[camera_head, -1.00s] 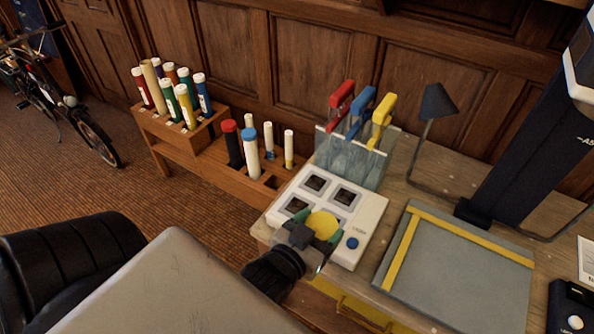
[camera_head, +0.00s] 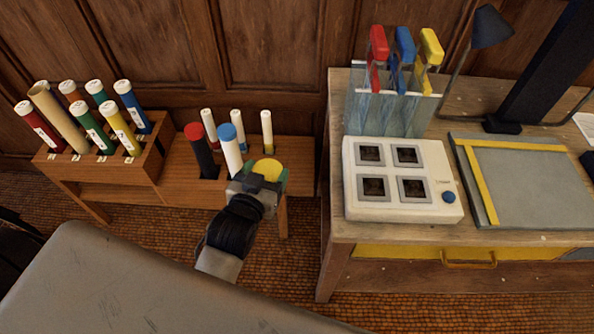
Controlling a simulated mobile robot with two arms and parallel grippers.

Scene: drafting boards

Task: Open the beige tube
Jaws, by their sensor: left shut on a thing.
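The beige tube (camera_head: 57,120) stands tilted in the wooden rack (camera_head: 110,177) at the left, among several coloured tubes with white caps. Its top end looks uncapped and hollow, though it is small in view. My left gripper (camera_head: 265,181) is shut on a round yellow thing (camera_head: 268,167), which looks like a cap. The gripper is well to the right of the beige tube, in front of the rack's lower right part. The lower part of the beige tube is hidden in the rack. My right gripper is not in view.
Beside my left gripper, a blue-capped white tube (camera_head: 231,153) and a red-capped black tube (camera_head: 200,152) stand in the lower rack. A workbench (camera_head: 337,115) on the right bears a white box (camera_head: 435,165) with four square wells and a drafting board (camera_head: 530,185).

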